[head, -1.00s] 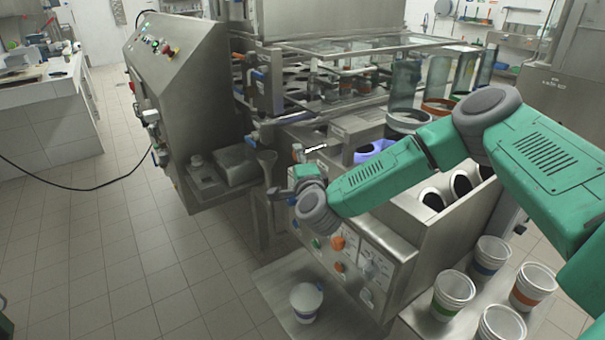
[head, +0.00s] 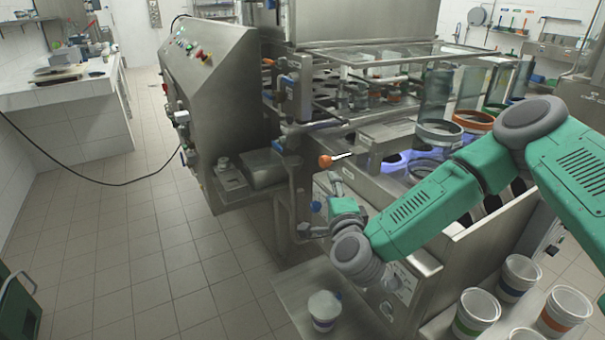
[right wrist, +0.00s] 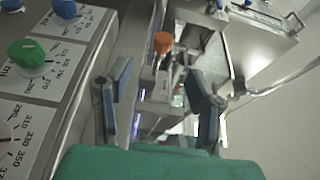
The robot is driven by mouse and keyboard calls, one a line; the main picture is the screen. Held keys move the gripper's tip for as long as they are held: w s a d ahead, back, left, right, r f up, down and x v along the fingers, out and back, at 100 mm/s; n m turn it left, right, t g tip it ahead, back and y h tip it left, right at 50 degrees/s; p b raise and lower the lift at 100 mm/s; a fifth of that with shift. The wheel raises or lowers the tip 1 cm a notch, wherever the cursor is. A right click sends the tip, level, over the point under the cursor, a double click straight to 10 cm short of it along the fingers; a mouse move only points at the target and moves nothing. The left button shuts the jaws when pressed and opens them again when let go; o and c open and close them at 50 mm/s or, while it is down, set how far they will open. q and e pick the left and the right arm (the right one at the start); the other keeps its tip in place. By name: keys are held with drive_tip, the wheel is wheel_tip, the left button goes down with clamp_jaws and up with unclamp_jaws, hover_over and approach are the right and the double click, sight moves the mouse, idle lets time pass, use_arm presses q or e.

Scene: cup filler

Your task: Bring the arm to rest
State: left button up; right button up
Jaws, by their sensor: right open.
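My right arm (head: 420,205) reaches in from the right across the front of the steel filling machine (head: 465,245). Its gripper (head: 318,205) is at the machine's front left corner, below an orange-handled lever (head: 325,161). In the right wrist view the two fingers (right wrist: 163,95) stand wide apart with nothing held between them. An orange knob (right wrist: 162,42) shows beyond the gap, and the dial panel with a green knob (right wrist: 27,52) lies to the left. The left gripper is not in view.
A white-topped cup (head: 324,308) stands on a low steel platform (head: 290,285) below the gripper. Several striped cups (head: 475,310) stand at lower right. The control cabinet (head: 215,95) is behind to the left. The tiled floor (head: 130,240) at left is open.

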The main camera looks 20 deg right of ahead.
drive_tip(key=s+a+f+n+g+y+b, duration=0.1)
drive_tip(key=s+a+f+n+g+y, duration=0.3)
drive_tip(key=s+a+f+n, duration=0.5)
drive_tip(key=s+a+f+n+g+y, duration=0.5)
drive_tip(key=s+f, duration=0.3)
drive_tip(key=f, duration=0.3)
drive_tip(key=s+d+f+n+g+h, duration=0.1)
drive_tip(key=s+d+f+n+g, duration=0.2)
drive_tip(key=s, duration=0.7)
drive_tip(key=s+d+f+n+g+h, duration=0.2)
drive_tip(key=s+d+f+n+g, duration=0.1)
drive_tip(key=s, duration=0.7)
drive_tip(key=d+n+g+b, duration=0.1)
drive_tip(key=d+n, duration=0.1)
drive_tip(key=d, duration=0.1)
drive_tip(key=shift+d+g+h, duration=0.3)
drive_tip(key=c, duration=0.3)
drive_tip(key=shift+c, duration=0.2)
